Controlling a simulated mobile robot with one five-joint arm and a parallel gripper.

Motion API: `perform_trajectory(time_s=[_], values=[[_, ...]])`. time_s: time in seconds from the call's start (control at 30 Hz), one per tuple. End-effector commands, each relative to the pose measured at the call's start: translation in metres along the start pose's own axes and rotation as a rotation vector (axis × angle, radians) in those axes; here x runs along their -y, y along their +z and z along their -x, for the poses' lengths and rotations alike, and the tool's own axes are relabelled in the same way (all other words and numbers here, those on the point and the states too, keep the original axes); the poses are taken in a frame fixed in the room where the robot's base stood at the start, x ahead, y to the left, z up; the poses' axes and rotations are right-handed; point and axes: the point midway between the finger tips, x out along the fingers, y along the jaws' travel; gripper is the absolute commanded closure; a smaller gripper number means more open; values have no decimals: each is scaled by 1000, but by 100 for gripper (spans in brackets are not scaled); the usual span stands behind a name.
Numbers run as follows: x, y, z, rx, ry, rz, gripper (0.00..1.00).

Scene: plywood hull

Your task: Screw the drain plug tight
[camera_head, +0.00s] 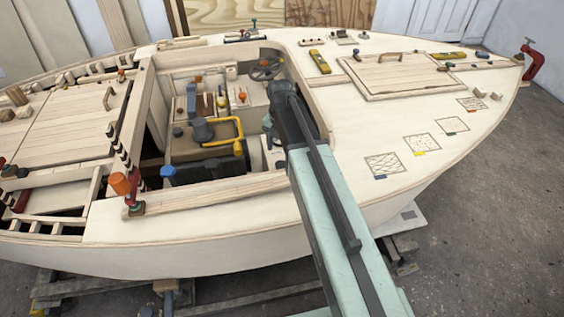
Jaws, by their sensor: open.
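My arm reaches from the bottom of the picture over the hull's side. Its dark end, my gripper (270,128), is at the right part of the open cockpit, low beside the yellow bent handle. Its jaws are open; the fingertips are small and partly hidden by my own arm. I cannot pick out the drain plug with certainty. The cockpit floor under and behind my arm is hidden. I see nothing held in my gripper.
The plywood deck (370,125) borders the opening; a hatch (400,74) lies right.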

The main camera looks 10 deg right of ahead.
Motion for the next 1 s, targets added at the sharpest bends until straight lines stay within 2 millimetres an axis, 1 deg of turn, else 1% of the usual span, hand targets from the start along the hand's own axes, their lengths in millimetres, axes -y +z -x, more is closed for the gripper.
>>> perform_trajectory(time_s=[0.03, 0.17, 0.3, 0.43, 0.53, 0.77, 0.8, 0.87, 0.9, 0.97, 1.0], values=[[1, 1, -8, 0, 0, -2, 39], [2, 2, -26, 0, 0, -5, 39], [3, 3, -52, 0, 0, -7, 39], [4, 3, -72, 0, 0, -8, 39], [4, 3, -77, 0, 0, -8, 39], [4, 3, -75, 0, 0, -8, 39], [4, 3, -75, 0, 0, -9, 45], [4, 3, -75, 0, 0, -9, 61], [4, 4, -75, 0, 0, -9, 72], [4, 4, -75, 0, 0, -9, 89], [4, 4, -75, 0, 0, -9, 100]])
